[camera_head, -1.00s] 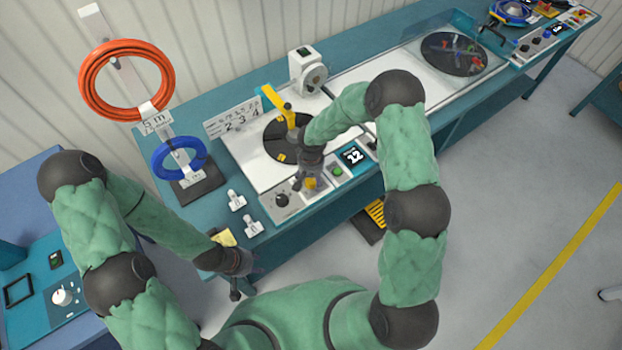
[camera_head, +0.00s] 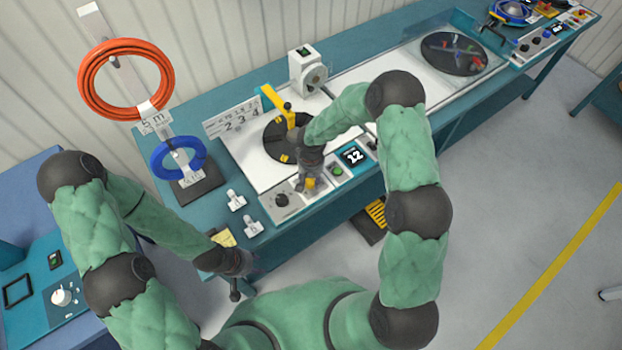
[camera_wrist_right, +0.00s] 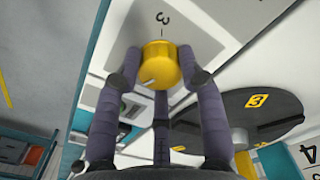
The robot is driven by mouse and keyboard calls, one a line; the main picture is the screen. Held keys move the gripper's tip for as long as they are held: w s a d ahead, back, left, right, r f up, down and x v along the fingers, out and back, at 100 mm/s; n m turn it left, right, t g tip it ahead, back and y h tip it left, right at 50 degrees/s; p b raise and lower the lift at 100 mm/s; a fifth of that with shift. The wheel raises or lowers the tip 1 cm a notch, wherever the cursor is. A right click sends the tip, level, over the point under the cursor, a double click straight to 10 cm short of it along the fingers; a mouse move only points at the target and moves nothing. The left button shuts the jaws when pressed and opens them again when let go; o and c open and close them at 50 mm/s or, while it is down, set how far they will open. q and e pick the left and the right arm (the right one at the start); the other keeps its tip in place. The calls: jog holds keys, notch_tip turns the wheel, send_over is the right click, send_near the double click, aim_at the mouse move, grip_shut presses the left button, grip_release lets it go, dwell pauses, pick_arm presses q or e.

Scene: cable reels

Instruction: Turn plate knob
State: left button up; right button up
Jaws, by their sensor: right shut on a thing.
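The yellow plate knob (camera_wrist_right: 159,64) is in the right wrist view, with a white line on its face and a "3" printed beside it. My right gripper (camera_wrist_right: 160,75) has its fingers around the knob and is shut on it.
A yellow arm (camera_head: 279,103) stands over the plate. Orange (camera_head: 126,80) and blue (camera_head: 179,158) cable coils hang at the left.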

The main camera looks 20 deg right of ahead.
jog(key=shift+n+b, duration=0.35)
jog(key=shift+n, duration=0.85)
jog(key=n, duration=0.2)
jog(key=shift+n, duration=0.4)
jog(key=n, duration=0.5)
jog(key=n+p, duration=0.1)
jog(key=n, duration=0.5)
jog(key=shift+n, duration=0.3)
jog(key=n+p, duration=0.2)
jog(key=n, duration=0.4)
jog(key=o, duration=1.1)
jog(key=shift+o, duration=0.2)
